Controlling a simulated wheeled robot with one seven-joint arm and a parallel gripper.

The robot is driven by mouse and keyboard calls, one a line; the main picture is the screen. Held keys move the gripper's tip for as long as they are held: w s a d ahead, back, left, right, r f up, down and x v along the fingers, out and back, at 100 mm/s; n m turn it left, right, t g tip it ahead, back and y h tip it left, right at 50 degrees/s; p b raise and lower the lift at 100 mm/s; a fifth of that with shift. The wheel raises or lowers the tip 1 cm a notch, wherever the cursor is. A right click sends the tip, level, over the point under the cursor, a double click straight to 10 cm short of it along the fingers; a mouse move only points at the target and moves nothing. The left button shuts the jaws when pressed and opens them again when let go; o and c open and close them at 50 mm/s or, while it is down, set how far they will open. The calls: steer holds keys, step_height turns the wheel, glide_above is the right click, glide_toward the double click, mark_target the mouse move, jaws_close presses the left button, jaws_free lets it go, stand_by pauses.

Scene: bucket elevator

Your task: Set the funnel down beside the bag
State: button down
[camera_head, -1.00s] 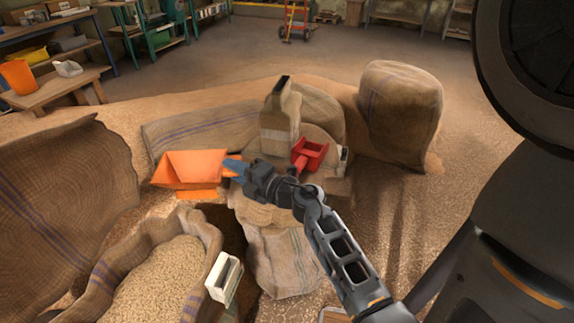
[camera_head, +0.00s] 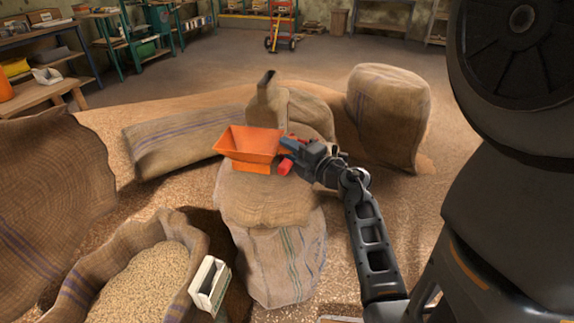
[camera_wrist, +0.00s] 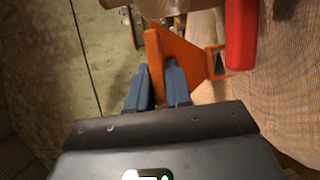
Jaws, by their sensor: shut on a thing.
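The orange funnel (camera_head: 250,145) is at the top of the closed middle sack (camera_head: 275,255). Whether it touches the burlap or hangs just above it I cannot tell. My gripper (camera_head: 286,144) has its blue fingers shut on the funnel's right rim. In the wrist view my gripper (camera_wrist: 160,88) pinches the orange funnel wall (camera_wrist: 155,62) between both fingers. An open bag full of grain (camera_head: 150,285) stands at the lower left, apart from the funnel. A red scoop (camera_head: 284,167) is mostly hidden behind my gripper; its red part also shows in the wrist view (camera_wrist: 241,35).
A full sack (camera_head: 388,118) stands at right and a lying sack (camera_head: 175,138) at left. A white slotted block (camera_head: 209,285) sits at the open bag's right edge. Loose grain covers the floor.

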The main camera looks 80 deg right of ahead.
steer(key=shift+f+b, duration=0.7)
steer(key=shift+f, duration=1.55)
steer(key=c, duration=1.3)
jaws_free()
steer(key=v, duration=1.2)
steer(key=shift+r, duration=0.1)
